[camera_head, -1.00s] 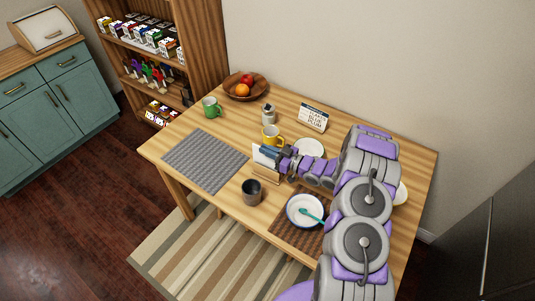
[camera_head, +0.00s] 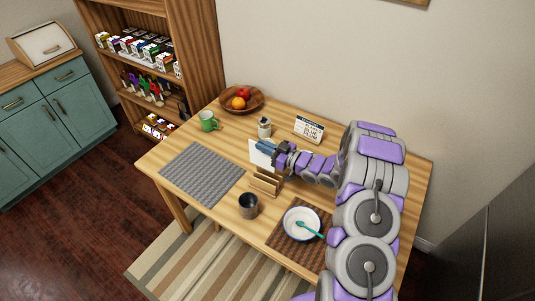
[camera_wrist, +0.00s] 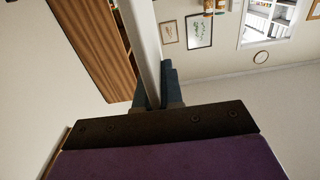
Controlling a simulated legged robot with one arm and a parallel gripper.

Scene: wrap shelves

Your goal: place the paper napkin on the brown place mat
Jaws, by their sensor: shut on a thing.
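My gripper (camera_head: 266,147) is shut on the white paper napkin (camera_head: 259,156), which stands upright in the jaws just above the wooden napkin holder (camera_head: 266,183). In the wrist view the napkin (camera_wrist: 146,45) shows edge-on as a pale strip between my gripper's dark fingers (camera_wrist: 160,88). The brown place mat (camera_head: 284,240) lies at the near right of the table, partly hidden by my arm. A white bowl (camera_head: 296,216) with a blue rim and a teal spoon (camera_head: 308,228) stands on it.
A dark grey cup (camera_head: 248,206) stands left of the brown mat. A grey place mat (camera_head: 202,173) lies at the left. A green mug (camera_head: 208,121), fruit bowl (camera_head: 241,100), small jar (camera_head: 264,127) and sign card (camera_head: 309,128) stand toward the back.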

